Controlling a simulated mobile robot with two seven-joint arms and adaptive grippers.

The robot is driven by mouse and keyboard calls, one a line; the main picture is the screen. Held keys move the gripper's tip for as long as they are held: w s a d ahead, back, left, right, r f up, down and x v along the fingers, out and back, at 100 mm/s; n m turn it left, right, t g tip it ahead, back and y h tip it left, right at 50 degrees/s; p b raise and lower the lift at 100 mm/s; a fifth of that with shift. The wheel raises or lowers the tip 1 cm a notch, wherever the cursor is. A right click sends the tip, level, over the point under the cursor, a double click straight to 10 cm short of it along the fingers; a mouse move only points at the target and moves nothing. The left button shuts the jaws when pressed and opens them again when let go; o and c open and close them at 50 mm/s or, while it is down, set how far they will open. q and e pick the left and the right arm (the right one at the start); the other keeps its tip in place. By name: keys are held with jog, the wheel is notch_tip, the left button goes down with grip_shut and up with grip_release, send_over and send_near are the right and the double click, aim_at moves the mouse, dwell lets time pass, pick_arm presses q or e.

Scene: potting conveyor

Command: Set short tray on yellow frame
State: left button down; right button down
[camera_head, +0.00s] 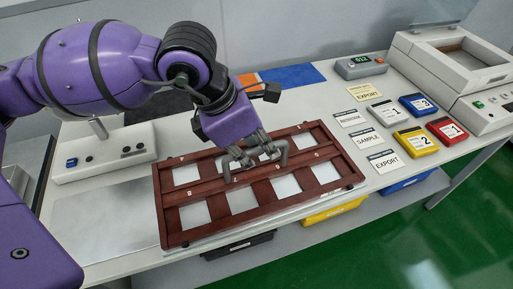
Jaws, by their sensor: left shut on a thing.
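A dark red-brown wooden tray (235,185) with two rows of pale openings is at the front middle of the table. Small letters mark its bars. A grey handle (283,153) arches over its middle. My left gripper (255,156), on the purple arm from the left, is over the tray's middle and shut on this handle. I cannot tell whether the tray touches the surface below. I cannot make out a yellow frame on the table. My right gripper is not in view.
Coloured numbered boxes, including a yellow one (416,141), and label cards such as EXPORT (387,162) lie right of the tray. A grey machine (460,75) stands at the far right. A control panel (104,153) is at left. Yellow (334,212) and blue bins sit below the table edge.

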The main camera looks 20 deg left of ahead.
aim_at(245, 147)
pick_arm(q)
jog(key=w+a+f, duration=0.2)
jog(key=w+f, duration=0.1)
jog(key=w+a+f, duration=0.1)
jog(key=f, duration=0.1)
jog(key=shift+w+a, duration=0.3)
jog(key=shift+w, duration=0.05)
jog(key=shift+w+a+f, duration=0.35)
jog(key=shift+w+f, duration=0.1)
jog(key=shift+f, duration=0.3)
jog(key=shift+w+a+f, duration=0.15)
jog(key=shift+f, duration=1.6)
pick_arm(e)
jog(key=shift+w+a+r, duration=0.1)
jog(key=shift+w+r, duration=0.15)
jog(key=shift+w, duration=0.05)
pick_arm(q)
jog(key=shift+f, duration=0.1)
jog(key=c, duration=1.8)
grip_release()
jog(key=shift+o, duration=0.2)
